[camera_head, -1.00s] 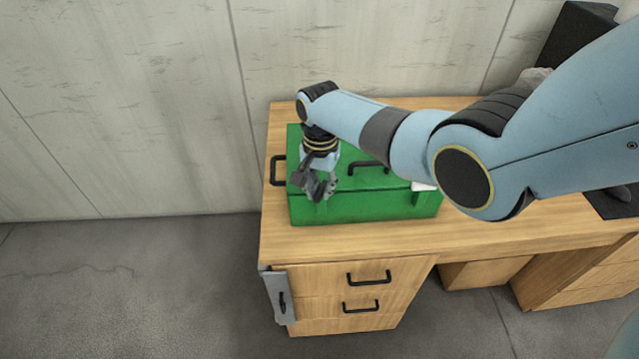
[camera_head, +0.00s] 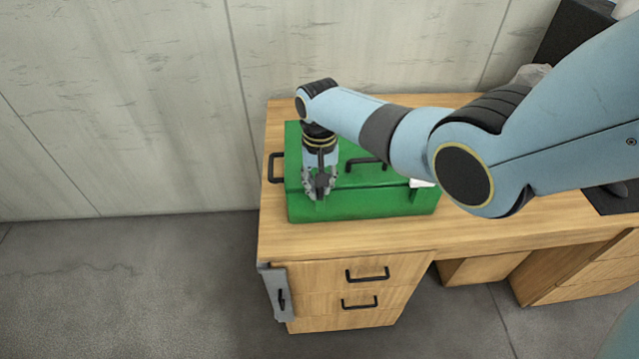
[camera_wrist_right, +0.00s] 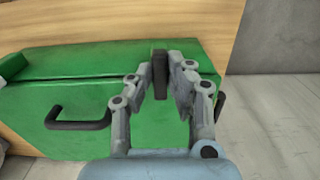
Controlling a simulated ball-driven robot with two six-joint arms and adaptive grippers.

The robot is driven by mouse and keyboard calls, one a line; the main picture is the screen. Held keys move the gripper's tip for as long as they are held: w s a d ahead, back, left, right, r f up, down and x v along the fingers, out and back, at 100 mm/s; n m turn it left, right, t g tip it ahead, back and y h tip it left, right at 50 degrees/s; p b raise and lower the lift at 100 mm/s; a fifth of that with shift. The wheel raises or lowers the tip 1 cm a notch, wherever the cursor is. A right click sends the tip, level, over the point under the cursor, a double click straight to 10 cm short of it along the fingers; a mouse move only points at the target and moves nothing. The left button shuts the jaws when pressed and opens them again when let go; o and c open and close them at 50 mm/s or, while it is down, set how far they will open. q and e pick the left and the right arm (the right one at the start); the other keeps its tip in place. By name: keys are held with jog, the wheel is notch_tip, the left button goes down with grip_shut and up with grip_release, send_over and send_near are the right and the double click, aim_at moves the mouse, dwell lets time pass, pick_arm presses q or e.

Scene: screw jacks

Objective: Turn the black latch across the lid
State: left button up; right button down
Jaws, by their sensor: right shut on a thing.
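The green box (camera_head: 385,204) sits on the desk with its lid (camera_head: 300,150) closed. My right gripper (camera_head: 320,188) points down at the front left part of the box, at the lid's front edge. In the right wrist view the black latch (camera_wrist_right: 160,72) is between the fingers of my right gripper (camera_wrist_right: 168,75), which is shut on it. There the latch lies lengthwise across the line of the lid's edge. The fingers partly hide it in the head view. My left gripper is not in view.
A black handle (camera_head: 366,163) stands on the lid, and another handle (camera_head: 276,167) is on the box's left side. The wooden desk (camera_head: 400,240) is clear in front of the box. A wall stands behind.

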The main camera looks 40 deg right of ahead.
jog(key=c, duration=1.3)
grip_release()
jog(key=shift+r, duration=0.15)
notch_tip(320, 180, up, 12)
jog(key=shift+f, duration=0.1)
